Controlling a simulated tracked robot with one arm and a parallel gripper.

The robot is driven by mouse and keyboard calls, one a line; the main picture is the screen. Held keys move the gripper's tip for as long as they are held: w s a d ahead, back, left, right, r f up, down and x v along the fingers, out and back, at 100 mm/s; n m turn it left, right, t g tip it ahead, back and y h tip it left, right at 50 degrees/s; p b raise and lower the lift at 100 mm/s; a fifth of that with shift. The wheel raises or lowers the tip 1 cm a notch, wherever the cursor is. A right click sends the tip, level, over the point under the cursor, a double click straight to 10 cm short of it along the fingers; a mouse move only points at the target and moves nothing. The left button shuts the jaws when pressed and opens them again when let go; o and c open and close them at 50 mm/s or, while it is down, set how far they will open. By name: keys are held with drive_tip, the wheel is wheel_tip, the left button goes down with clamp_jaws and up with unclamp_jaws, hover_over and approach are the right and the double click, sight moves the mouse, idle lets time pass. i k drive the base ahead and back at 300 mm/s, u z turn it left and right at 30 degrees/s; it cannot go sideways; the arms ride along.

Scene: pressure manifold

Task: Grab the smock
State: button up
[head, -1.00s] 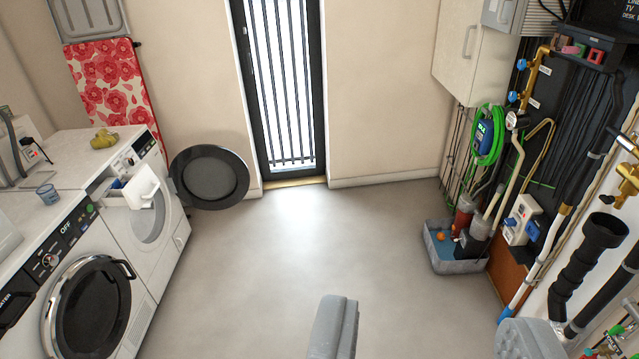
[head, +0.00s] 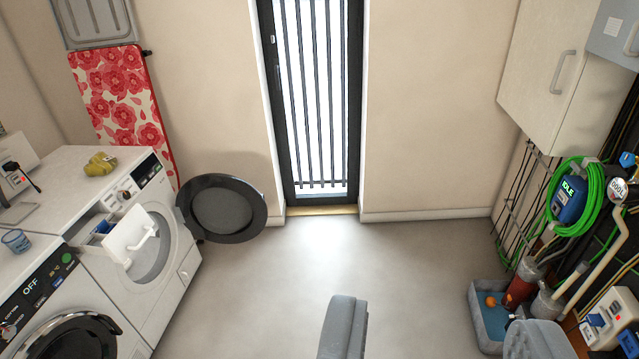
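I see nothing I can clearly name as the smock. A small crumpled yellow-green thing (head: 100,164), maybe cloth, lies on top of the far white machine at the left; I cannot tell what it is. My gripper (head: 442,332) shows at the bottom edge as two grey fingers set wide apart.
White washing machines (head: 165,290) line the left, one with its drawer pulled out. A round black door (head: 222,208) stands open beyond them. A patterned ironing board (head: 120,105) leans behind. Pipes and a grey tub (head: 483,318) fill the right. The middle floor is clear.

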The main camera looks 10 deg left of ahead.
sight(101, 165)
drive_tip(key=u, duration=0.2)
drive_tip(key=i, duration=1.25)
drive_tip(key=u, duration=0.85)
drive_tip(key=i, duration=1.4)
drive_tip(key=u, duration=1.1)
drive_tip(key=i, duration=1.2)
drive_tip(key=u, duration=0.3)
